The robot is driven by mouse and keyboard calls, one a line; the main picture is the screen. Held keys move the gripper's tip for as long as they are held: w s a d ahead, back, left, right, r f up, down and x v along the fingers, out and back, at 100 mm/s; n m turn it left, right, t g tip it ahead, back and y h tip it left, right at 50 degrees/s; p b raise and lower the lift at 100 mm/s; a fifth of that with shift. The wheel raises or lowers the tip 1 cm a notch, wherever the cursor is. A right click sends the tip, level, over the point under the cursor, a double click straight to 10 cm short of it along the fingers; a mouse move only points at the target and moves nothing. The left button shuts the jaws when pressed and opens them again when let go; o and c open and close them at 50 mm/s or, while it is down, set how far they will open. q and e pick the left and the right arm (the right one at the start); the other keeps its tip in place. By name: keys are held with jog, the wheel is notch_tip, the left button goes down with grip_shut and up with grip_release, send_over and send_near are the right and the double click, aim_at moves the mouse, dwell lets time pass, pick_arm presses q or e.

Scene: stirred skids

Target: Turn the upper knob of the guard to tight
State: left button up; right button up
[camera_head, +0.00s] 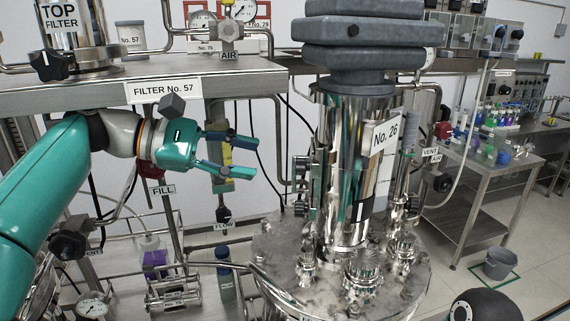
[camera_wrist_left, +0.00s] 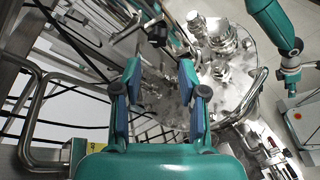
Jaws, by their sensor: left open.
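My left gripper (camera_head: 248,158) is open and empty, left of the shiny No. 26 column (camera_head: 335,215) and apart from it. In the left wrist view its two blue-padded fingers (camera_wrist_left: 160,72) stand apart with nothing between them. On the left side of the column are small dark knobs, an upper one (camera_head: 300,167) and a lower one (camera_head: 299,208). A black knob (camera_wrist_left: 157,32) shows beyond the fingers in the wrist view. I cannot tell which of these belongs to the guard. Part of my right arm shows at upper right in the wrist view; its gripper's state is unclear.
The round steel vessel lid (camera_head: 275,250) with fittings lies below the column. The FILTER No. 57 shelf (camera_head: 240,77) stands above my left gripper. Pipes, the yellow FLOW device (camera_head: 221,170) and bottles crowd below. A side bench (camera_head: 480,165) stands at right.

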aim_at(301, 166)
pick_arm(q)
jog(key=shift+o, duration=1)
jog(key=shift+d+f, duration=0.1)
jog(key=shift+d, duration=0.2)
pick_arm(e)
jog(key=shift+o, duration=1)
pick_arm(q)
jog(key=shift+o, duration=0.4)
jog(key=shift+w+d, duration=0.2)
jog(key=shift+d, duration=0.1)
pick_arm(e)
jog(key=shift+o, duration=0.4)
jog(key=shift+w, duration=0.1)
pick_arm(q)
jog(key=s+x, duration=0.1)
jog(key=x, duration=0.6)
jog(key=shift+w+d, duration=0.2)
jog(key=shift+w, duration=0.15)
pick_arm(e)
jog(key=shift+f, duration=0.3)
pick_arm(q)
jog(key=shift+f, duration=0.1)
